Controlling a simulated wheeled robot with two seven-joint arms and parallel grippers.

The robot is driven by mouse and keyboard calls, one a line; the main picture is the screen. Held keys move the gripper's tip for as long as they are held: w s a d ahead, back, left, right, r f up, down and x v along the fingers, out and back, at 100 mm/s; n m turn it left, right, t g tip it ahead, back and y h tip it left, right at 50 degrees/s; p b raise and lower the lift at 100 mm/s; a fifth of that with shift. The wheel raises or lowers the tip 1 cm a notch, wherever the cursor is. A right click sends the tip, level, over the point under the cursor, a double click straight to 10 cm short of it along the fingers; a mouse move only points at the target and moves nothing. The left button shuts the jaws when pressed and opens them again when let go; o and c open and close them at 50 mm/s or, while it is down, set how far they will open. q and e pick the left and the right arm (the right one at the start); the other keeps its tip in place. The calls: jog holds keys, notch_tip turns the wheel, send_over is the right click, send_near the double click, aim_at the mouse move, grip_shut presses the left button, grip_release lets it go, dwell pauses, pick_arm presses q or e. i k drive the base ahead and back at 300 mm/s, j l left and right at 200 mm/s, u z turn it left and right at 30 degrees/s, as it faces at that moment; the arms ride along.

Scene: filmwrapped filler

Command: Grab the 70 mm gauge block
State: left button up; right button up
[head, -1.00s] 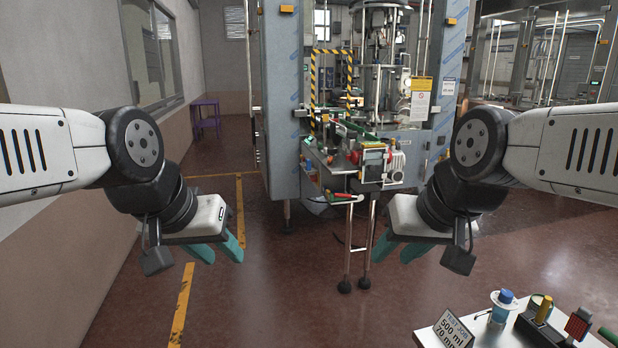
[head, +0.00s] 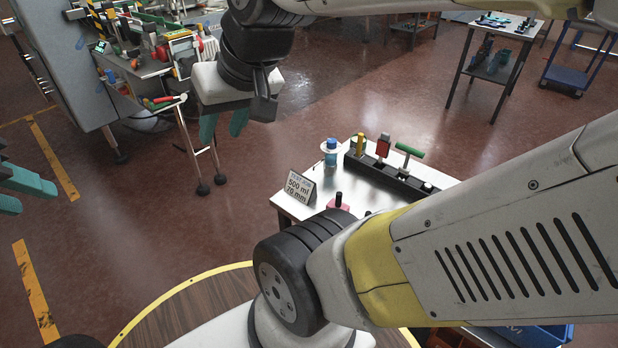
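A sign (head: 299,187) reading "TEST JOB 500 ml 70 mm" stands on a small grey table (head: 288,212). A black rack (head: 401,182) there holds a yellow piece (head: 361,144), a red piece (head: 383,146) and a green-handled piece (head: 410,151). I cannot tell any of these as the 70 mm gauge block. My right arm crosses in front and hides the near part of the table. My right gripper (head: 224,124) hangs open and empty left of and above the table. My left gripper (head: 22,190) is partly in view at the left edge, its teal fingers apart and empty.
A blue-capped bottle (head: 331,150) and a small pink-red thing (head: 338,205) are on the table. The machine (head: 72,75) with its work shelf stands upper left. A dark stand (head: 491,66) and a blue cart (head: 571,75) are farther back. The floor between is clear.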

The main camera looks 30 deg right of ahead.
aim_at(337, 202)
jog(key=z, duration=1.65)
jog(key=j+z, duration=0.3)
jog(key=j, duration=1.2)
